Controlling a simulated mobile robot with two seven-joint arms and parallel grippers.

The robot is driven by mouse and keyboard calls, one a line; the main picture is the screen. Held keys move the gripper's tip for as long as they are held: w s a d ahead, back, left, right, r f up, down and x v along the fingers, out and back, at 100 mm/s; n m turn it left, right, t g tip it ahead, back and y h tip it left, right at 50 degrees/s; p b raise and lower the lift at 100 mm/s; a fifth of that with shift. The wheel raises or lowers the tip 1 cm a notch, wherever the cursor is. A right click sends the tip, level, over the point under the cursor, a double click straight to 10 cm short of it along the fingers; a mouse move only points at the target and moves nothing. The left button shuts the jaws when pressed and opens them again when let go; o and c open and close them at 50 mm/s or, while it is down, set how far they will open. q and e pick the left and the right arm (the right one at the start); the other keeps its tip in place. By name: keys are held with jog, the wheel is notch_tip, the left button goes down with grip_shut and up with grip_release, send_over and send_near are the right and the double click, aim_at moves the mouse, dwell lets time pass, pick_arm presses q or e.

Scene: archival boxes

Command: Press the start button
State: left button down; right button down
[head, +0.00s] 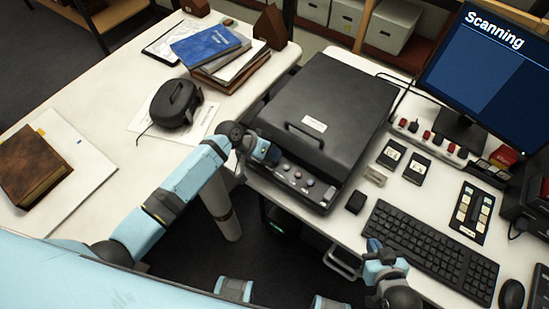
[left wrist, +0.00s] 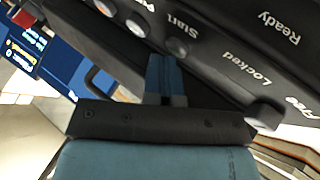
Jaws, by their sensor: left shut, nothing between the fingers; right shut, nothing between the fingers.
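The dark scanner (head: 335,100) stands on the right-hand table with its lid down. A row of round buttons runs along its front panel (head: 305,183). In the left wrist view the start button (left wrist: 177,47) is a dark round knob below the word "Start". My left gripper (head: 273,153) is shut and empty at the left end of this panel. In its wrist view the blue fingertips (left wrist: 164,60) are right beside the start button; I cannot tell whether they touch it. My right gripper (head: 374,246) is shut and empty near the keyboard's left end.
The monitor (head: 485,75) reads "Scanning". A keyboard (head: 430,250), a mouse (head: 511,294) and small dark devices lie right of the scanner. The left table holds stacked books (head: 215,50), a black device (head: 176,102) and a brown book (head: 33,168). A floor gap separates the tables.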

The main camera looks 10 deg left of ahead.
pick_arm(q)
jog(key=shift+r+p, duration=0.8)
jog(key=shift+r, duration=0.05)
jog(key=shift+r, duration=0.1)
notch_tip(320, 180, up, 5)
jog(key=p, duration=0.4)
jog(key=shift+p, duration=0.3)
dwell(0.3)
